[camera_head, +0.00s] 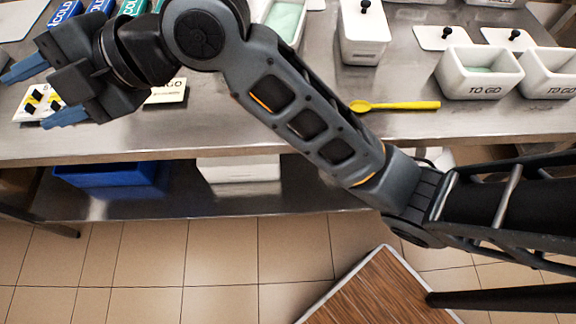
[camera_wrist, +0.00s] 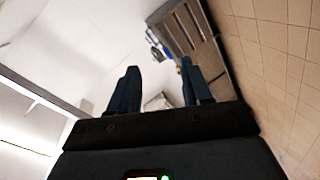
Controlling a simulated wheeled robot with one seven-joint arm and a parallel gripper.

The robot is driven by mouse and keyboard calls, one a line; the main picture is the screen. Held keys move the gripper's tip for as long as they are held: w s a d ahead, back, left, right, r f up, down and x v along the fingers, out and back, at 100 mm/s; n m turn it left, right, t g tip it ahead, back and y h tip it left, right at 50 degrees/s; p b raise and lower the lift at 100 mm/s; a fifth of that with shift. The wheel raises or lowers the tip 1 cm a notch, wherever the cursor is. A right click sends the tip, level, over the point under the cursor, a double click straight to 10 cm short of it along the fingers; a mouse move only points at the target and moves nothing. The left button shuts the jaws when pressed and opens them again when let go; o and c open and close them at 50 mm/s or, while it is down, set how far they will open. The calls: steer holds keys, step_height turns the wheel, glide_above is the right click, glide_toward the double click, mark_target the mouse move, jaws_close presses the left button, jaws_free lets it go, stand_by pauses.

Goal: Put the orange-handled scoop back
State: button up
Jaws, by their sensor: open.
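My gripper (camera_head: 40,97) is at the upper left in the head view, reaching out over the left part of the steel counter. Its two blue-grey fingers are apart with nothing between them. In the wrist view my gripper (camera_wrist: 159,84) is also open and empty, pointing away across the room. No orange-handled scoop can be made out in either view. A yellow spoon-like utensil (camera_head: 395,105) lies on the counter to the right of my forearm, its round end to the left, well apart from my gripper.
White tubs marked TO GO (camera_head: 481,75) stand at the counter's right, with lids (camera_head: 441,39) behind. A closed white tub (camera_head: 363,37) and an open one with pale green contents (camera_head: 283,20) stand nearer the middle. Blue (camera_head: 110,174) and white (camera_head: 238,168) bins sit on the lower shelf.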

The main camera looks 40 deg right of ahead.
steer(key=s+d+f+m+t+h, duration=0.85)
steer(key=s+d+f+m, duration=0.45)
steer(key=m, duration=0.8)
steer(key=s+d+m+h, duration=0.1)
steer(key=s+d, duration=0.3)
steer(key=s, duration=0.3)
steer(key=s+d+m+g+h, duration=0.1)
steer(key=s+d+h, duration=0.1)
steer(key=s+d, duration=0.3)
steer(key=s+d+m+h, duration=0.1)
steer(key=s+d, duration=0.3)
steer(key=s, duration=0.7)
steer(key=shift+s+d+r+m+g, duration=0.15)
steer(key=shift+s+r+m+g, duration=0.05)
steer(key=shift+m+g, duration=0.15)
